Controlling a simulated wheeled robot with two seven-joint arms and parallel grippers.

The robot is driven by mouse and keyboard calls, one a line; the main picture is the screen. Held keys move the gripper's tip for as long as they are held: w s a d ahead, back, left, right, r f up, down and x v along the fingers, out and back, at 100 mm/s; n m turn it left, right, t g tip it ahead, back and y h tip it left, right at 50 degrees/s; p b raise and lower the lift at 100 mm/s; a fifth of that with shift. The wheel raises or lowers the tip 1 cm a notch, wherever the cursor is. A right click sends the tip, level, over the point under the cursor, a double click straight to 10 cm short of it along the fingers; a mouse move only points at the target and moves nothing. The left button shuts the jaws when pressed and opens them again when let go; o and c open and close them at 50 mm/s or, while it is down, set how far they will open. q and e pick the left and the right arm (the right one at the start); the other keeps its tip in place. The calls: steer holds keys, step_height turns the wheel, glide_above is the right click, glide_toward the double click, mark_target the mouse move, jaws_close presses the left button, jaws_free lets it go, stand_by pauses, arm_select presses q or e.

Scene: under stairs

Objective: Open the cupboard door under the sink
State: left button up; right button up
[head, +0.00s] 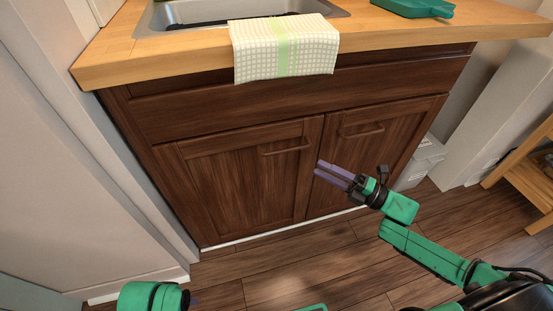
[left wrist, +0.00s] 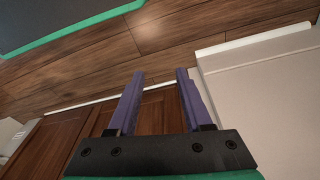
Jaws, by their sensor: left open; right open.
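The dark wooden cupboard under the sink has a left door (head: 240,175) and a right door (head: 372,155), both closed. The left door has a bar handle (head: 287,147) near its top right; the right door has a bar handle (head: 361,131) near its top. My right gripper (head: 326,169) is open and empty in front of the doors, below and between the two handles. It appears apart from both handles. My left gripper is open and empty in the left wrist view (left wrist: 157,75), with the cupboard doors (left wrist: 50,145) beyond it. In the head view only part of my left arm shows at the bottom left.
A wooden counter (head: 110,55) with a steel sink (head: 190,16) tops the cupboard, and a checked towel (head: 284,50) hangs over its front edge. A pale wall panel (head: 80,150) stands on the left. A white box (head: 422,160) and wooden shelf (head: 525,165) stand right. Floor in front is clear.

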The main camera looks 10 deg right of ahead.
mark_target(285, 151)
steer(key=b+x, duration=0.1)
steer(key=x, duration=1.1)
steer(key=shift+w+a, duration=0.15)
steer(key=shift+w, duration=0.05)
arm_select(q)
steer(key=r, duration=0.4)
steer(key=shift+d+r, duration=0.1)
steer(key=shift+d, duration=0.1)
arm_select(e)
jaws_close()
